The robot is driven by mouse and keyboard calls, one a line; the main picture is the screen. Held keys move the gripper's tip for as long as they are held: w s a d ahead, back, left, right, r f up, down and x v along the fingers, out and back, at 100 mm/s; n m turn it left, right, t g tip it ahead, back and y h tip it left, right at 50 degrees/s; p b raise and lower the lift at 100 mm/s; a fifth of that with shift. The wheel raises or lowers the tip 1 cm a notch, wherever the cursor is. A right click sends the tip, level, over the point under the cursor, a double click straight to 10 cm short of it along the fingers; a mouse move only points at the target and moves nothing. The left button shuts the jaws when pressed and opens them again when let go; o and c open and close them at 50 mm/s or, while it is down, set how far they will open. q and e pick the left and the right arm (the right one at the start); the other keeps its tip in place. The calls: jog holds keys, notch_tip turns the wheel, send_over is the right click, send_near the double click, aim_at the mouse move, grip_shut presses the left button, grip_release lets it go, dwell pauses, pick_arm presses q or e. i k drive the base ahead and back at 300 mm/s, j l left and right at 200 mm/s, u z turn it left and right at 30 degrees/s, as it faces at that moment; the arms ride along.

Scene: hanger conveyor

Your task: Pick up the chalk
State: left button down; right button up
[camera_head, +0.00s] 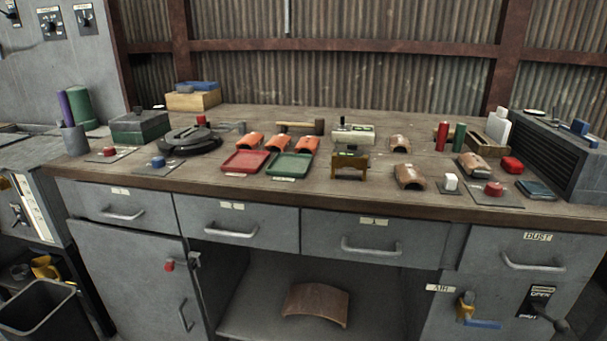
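I cannot tell for certain which thing is the chalk. A larger white upright piece (498,125) stands farther back at the right, by a wooden box. A purple stick (66,108) leans in a grey cup at the far left. Neither of my grippers is in view.
The wooden workbench (330,191) is crowded with a red tray (245,162), a green tray (289,166), curved tiles (411,176) and a black round device (188,140). A large grey vented unit (560,150) fills the right end. Drawers lie below.

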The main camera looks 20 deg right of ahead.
aim_at(450, 181)
jog(key=z, duration=1.35)
